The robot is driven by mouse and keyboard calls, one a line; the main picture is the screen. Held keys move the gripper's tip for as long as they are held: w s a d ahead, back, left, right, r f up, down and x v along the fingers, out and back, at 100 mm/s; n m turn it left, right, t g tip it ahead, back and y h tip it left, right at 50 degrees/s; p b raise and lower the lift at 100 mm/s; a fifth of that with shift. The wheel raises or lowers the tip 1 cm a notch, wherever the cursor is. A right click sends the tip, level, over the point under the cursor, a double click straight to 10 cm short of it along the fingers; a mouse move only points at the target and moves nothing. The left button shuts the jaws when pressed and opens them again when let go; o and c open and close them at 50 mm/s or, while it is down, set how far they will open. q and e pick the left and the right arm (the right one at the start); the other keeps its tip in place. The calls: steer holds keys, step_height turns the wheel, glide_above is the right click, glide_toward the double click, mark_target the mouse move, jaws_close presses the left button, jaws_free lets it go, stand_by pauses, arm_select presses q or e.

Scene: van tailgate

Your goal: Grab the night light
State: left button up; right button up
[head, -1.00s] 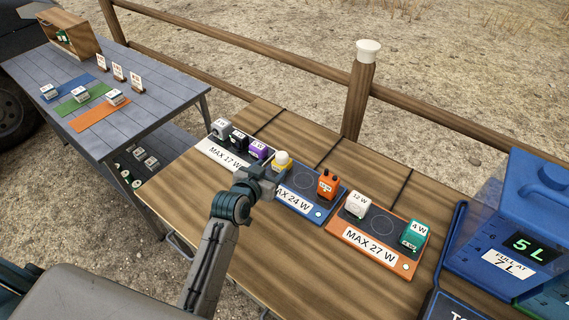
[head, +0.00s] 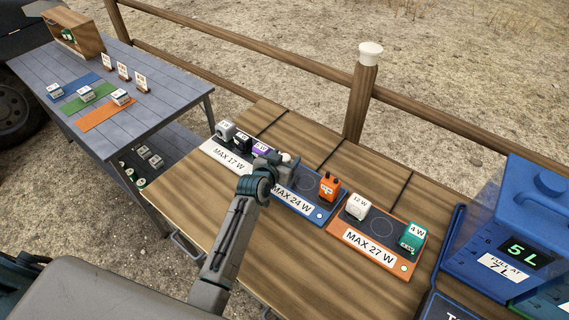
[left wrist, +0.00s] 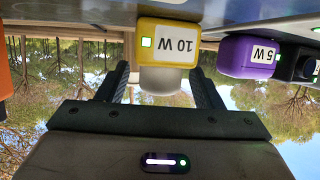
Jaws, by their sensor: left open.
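The night light, a yellow block marked 10 W with a pale rounded top, is upside down in the left wrist view (left wrist: 168,42). In the head view only its pale top (head: 287,157) shows; my gripper hides the rest. It stands at the left end of the blue MAX 24 W board (head: 305,206). My left gripper (head: 279,162) is open at the night light. In the left wrist view its two dark fingers (left wrist: 163,84) lie on either side of the pale top, with gaps visible. My right gripper is not in view.
A purple 5 W block (left wrist: 250,57) stands close beside the night light, with black and grey blocks beyond it. An orange block (head: 329,186) is on the same board's right side. The orange MAX 27 W board (head: 345,237) and a blue water container (head: 545,190) are farther right.

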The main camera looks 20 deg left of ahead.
arm_select(q)
steer(key=c, duration=1.1)
